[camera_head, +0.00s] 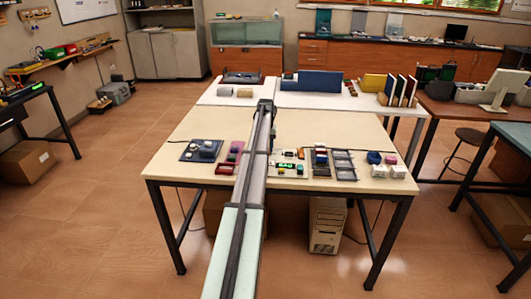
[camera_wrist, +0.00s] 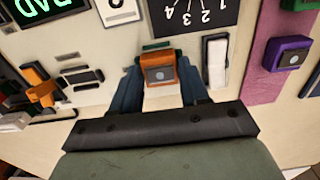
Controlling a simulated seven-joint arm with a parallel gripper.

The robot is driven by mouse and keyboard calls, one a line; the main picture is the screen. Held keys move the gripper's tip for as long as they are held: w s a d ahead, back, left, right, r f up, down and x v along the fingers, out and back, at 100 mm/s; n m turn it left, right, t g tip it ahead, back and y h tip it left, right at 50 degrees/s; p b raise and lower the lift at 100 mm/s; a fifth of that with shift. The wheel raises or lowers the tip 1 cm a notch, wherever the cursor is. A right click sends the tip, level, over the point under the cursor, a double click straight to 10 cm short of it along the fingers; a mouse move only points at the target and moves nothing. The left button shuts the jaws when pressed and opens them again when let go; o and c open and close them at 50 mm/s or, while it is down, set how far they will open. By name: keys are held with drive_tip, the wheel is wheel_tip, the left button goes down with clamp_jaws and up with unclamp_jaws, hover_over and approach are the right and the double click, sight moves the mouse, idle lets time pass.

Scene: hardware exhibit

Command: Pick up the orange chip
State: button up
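The orange chip (camera_wrist: 159,70) is a small block with a grey square on its near face, in the middle of the wrist view. My gripper (camera_wrist: 160,76) has its dark blue fingers along both sides of the chip, with no clear gap on either side, and looks shut on it. Whether the chip rests on the surface or is slightly lifted cannot be told. In the head view my arm reaches over the table, and the arm hides the chip and fingertips.
In the wrist view a purple block (camera_wrist: 287,54) sits on a pink strip (camera_wrist: 262,72) at the right. Loose orange and black parts (camera_wrist: 42,95) lie left. Several parts crowd the table (camera_head: 185,128).

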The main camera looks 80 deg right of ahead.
drive_tip(key=c, duration=0.5)
drive_tip(key=shift+r, duration=3.3)
